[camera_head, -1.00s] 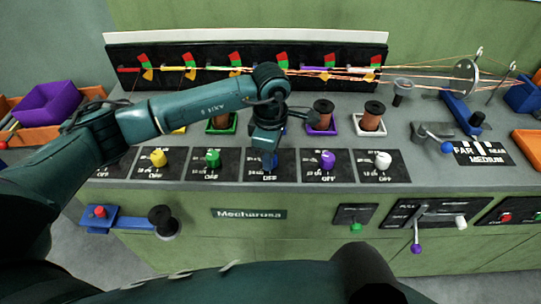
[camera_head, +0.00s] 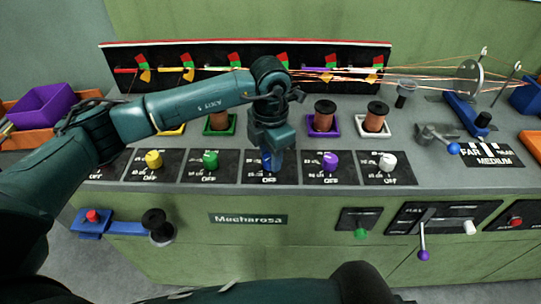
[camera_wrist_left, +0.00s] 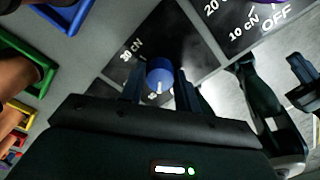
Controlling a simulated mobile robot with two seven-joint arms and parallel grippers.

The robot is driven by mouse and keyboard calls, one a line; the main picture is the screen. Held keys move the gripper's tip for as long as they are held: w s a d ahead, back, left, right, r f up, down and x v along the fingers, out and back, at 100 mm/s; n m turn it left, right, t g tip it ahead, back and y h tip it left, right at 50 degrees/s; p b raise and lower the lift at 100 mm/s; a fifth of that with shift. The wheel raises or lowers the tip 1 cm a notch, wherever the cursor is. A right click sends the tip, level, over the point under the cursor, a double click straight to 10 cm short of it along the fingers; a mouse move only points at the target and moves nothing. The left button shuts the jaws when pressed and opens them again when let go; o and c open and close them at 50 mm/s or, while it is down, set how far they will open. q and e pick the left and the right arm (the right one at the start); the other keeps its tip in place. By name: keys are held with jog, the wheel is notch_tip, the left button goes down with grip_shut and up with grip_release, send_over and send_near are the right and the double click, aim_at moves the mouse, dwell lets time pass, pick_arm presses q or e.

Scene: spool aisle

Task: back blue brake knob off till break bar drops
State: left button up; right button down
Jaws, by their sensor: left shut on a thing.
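The blue brake knob (camera_wrist_left: 159,72) sits on its black dial plate, between the two fingers of my left gripper (camera_wrist_left: 160,92) in the left wrist view. That gripper is shut on it. In the head view my left gripper (camera_head: 270,157) comes down over the blue knob and hides most of it. The "OFF" mark shows just below. A long bar (camera_head: 240,42) with a thin red and white edge runs along the top of the black gauge board. I cannot tell from its look whether it is the break bar.
Yellow (camera_head: 153,159), green (camera_head: 210,159), purple (camera_head: 330,161) and white (camera_head: 387,162) knobs stand in the same row. Copper spools in coloured trays stand behind them. Wires run right to a round guide disc (camera_head: 470,80). Levers sit on the console front.

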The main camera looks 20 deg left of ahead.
pick_arm(q)
jog(key=shift+n, duration=0.6)
pick_arm(e)
jog(key=shift+a, duration=0.1)
pick_arm(q)
jog(key=o, duration=1)
notch_tip(320, 180, up, 13)
jog(key=shift+r+b, duration=0.15)
jog(key=shift+b, duration=0.35)
pick_arm(e)
jog(key=shift+w+f, duration=0.1)
jog(key=shift+w, duration=0.05)
